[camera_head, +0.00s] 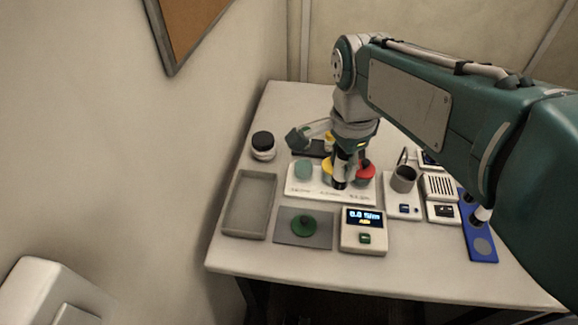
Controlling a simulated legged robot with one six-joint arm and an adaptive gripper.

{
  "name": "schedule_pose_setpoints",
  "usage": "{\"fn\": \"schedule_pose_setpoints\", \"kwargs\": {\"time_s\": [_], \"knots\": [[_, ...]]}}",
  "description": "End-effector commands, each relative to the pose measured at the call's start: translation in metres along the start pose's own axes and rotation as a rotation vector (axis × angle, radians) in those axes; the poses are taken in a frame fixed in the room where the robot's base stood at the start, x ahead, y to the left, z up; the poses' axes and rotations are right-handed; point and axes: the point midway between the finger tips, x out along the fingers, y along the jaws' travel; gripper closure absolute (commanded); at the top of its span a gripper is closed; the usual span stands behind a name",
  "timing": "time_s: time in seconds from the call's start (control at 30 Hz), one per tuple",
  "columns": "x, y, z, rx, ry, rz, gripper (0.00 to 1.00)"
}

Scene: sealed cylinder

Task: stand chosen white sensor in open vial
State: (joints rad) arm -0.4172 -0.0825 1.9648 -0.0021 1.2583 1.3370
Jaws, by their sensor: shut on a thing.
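My gripper (341,180) points down over a white rack (302,190) near the middle of the table. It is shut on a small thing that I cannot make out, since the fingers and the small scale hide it. A teal round piece (303,171), a yellow piece (327,168) and a red piece (366,171) show on the rack around my gripper. A slim white and black piece (483,214) stands on a blue board (480,246) at the right; I cannot tell whether it is a sensor. I cannot make out an open vial.
A grey tray (231,207) and a jar with a dark lid (263,146) are at the left. A grey mat (293,238) with a green piece (304,224) and a display meter (364,241) are in front. A grey cup (404,179) stands right of the rack.

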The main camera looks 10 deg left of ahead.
Motion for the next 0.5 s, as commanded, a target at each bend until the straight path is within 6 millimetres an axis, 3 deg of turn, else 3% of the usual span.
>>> {"fn": "schedule_pose_setpoints", "kwargs": {"time_s": [0.17, 0.5], "knots": [[0.005, -0.015, 0.000, 0.006, -0.001, 0.000, 1.00], [0.035, -0.080, -0.004, 0.005, -0.001, 0.001, 1.00]]}}
